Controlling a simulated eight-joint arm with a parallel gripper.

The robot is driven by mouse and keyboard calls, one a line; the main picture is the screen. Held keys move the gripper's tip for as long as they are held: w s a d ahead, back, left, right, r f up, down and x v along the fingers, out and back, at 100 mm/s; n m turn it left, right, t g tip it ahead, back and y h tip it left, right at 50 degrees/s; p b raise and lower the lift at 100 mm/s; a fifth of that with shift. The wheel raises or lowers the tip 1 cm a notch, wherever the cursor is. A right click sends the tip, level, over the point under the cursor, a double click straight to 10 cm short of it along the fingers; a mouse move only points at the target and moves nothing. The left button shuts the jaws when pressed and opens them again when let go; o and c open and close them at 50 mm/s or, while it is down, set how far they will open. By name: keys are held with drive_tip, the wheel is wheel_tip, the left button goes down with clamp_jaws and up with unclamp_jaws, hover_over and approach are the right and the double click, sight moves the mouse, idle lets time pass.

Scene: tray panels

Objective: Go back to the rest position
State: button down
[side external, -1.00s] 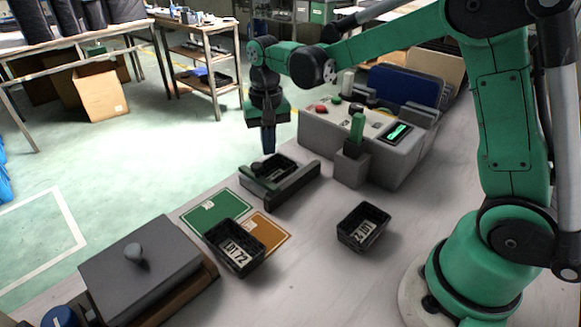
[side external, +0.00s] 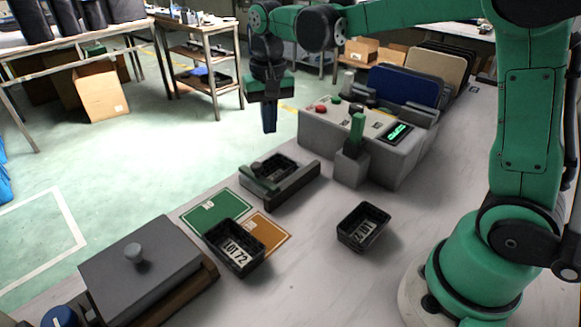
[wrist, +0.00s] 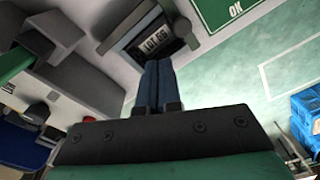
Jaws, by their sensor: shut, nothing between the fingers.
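My gripper (side external: 269,118) hangs in the air above and slightly left of the grey fixture (side external: 292,188). Its dark blue fingers point down, shut with nothing between them. In the wrist view, the shut fingers (wrist: 157,85) point toward that black tray (wrist: 155,40), whose label seems to read LOT 86. A clear gap separates the gripper from everything below.
A LOT 72 tray (side external: 234,248) overlaps the green panel (side external: 216,212) and orange panel (side external: 264,232). Another black tray (side external: 363,227) stands to their right. A control box (side external: 352,140) with a green lever (side external: 357,128) stands behind. A lidded grey box (side external: 140,268) is front left.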

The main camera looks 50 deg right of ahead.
drive_tip(key=s+a+n+t, duration=0.1)
drive_tip(key=s+n+t, duration=0.4)
drive_tip(key=s, duration=0.6)
drive_tip(key=shift+n+t, duration=0.3)
drive_tip(key=shift+t, duration=0.6)
drive_tip(key=shift+w+a+r, duration=0.1)
drive_tip(key=shift+a, duration=0.05)
drive_tip(key=w+a+f+g, duration=0.1)
drive_tip(key=w+a+g, duration=0.5)
drive_tip(key=w, duration=0.5)
drive_tip(key=shift+g, duration=0.6)
drive_tip(key=shift+w+d+f, duration=0.1)
drive_tip(key=shift+d+f, duration=0.1)
drive_tip(key=shift+f, duration=1.5)
drive_tip(key=shift+w+d+f, duration=0.1)
drive_tip(key=shift+d+f, duration=0.05)
drive_tip(key=shift+f, duration=1.55)
drive_tip(key=shift+d, duration=0.15)
